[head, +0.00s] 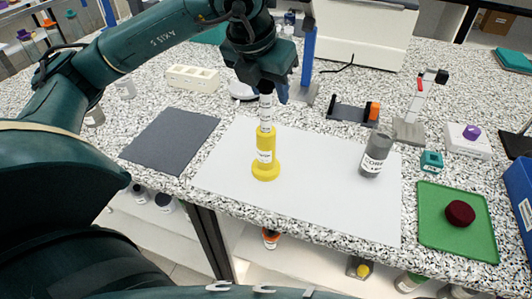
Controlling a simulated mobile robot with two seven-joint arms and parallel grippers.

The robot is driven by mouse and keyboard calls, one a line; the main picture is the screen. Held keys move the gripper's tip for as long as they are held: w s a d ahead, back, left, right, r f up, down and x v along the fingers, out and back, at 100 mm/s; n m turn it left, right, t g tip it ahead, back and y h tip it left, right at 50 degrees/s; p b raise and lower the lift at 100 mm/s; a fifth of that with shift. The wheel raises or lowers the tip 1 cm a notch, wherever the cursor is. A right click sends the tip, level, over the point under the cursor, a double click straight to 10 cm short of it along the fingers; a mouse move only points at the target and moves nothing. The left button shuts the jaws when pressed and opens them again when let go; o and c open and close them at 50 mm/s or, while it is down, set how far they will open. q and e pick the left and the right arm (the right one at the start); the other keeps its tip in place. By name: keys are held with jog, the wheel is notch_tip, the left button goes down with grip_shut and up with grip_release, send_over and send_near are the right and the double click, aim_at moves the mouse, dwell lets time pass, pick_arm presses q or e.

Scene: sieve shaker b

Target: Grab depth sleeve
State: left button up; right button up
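No label is legible enough to say which piece is the depth sleeve. A yellow cylinder with a wide round foot and a white label (265,160) stands upright on the pale grey mat (325,205). A narrower whitish tube with a label (266,112) rises in line above it; whether it sits inside the yellow piece or is behind it is unclear. My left gripper (268,92) points down at the top of this tube. Its fingers are partly hidden, so whether they are closed on the tube cannot be told. My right gripper is not in view.
A grey labelled cylinder (375,155) stands on the mat's right. A green tray (435,230) with a dark red lump, a teal block (432,161) and a blue bin (520,190) are farther right. A dark mat (170,140) lies left. A blue post (308,55) stands behind the gripper.

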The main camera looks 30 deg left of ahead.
pick_arm(q)
grip_shut()
jog(key=shift+r, duration=0.1)
dwell(0.5)
